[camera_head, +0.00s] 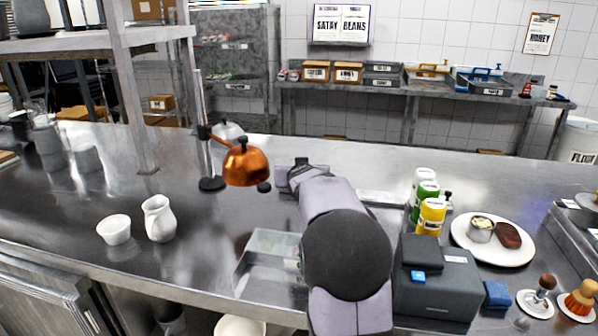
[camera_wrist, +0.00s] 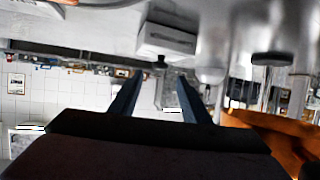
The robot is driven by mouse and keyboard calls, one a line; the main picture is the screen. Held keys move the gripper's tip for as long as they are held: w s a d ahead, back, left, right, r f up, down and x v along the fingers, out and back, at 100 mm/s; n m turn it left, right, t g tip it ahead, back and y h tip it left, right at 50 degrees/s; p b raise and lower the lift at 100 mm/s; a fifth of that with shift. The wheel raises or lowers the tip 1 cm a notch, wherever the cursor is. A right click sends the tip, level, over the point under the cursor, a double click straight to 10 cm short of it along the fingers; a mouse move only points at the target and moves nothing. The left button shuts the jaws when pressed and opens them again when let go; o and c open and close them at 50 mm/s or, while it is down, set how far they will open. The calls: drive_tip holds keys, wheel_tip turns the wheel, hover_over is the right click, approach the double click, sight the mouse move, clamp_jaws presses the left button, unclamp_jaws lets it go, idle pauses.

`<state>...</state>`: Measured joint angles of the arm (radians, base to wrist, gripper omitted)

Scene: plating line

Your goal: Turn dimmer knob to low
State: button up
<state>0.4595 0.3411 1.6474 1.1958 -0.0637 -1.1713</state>
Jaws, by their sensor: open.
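A copper heat lamp (camera_head: 247,166) hangs from a stand on the steel counter, just left of my gripper. Its orange shade (camera_wrist: 262,128) shows at the right of the wrist view, which is upside down. In that view a pale box (camera_wrist: 167,40) carries a small dark knob (camera_wrist: 160,62), which appears to be the dimmer knob. The knob lies beyond my gripper (camera_wrist: 160,76), in the gap between its fingers, which are open and empty. In the head view my gripper (camera_head: 284,178) is low over the counter, partly hidden by my arm. The knob cannot be made out there.
The lamp's dark round base (camera_head: 212,184) stands left of the shade. A white pitcher (camera_head: 159,219) and cup (camera_head: 114,229) stand farther left. Bottles (camera_head: 431,217), a plate (camera_head: 478,257) and a grey box (camera_head: 440,285) are on the right. Clear counter lies behind my gripper.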

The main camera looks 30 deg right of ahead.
drive_tip(key=shift+s+a+r, duration=0.1)
drive_tip(key=shift+s+a, duration=0.1)
drive_tip(key=shift+s, duration=0.05)
idle(0.3)
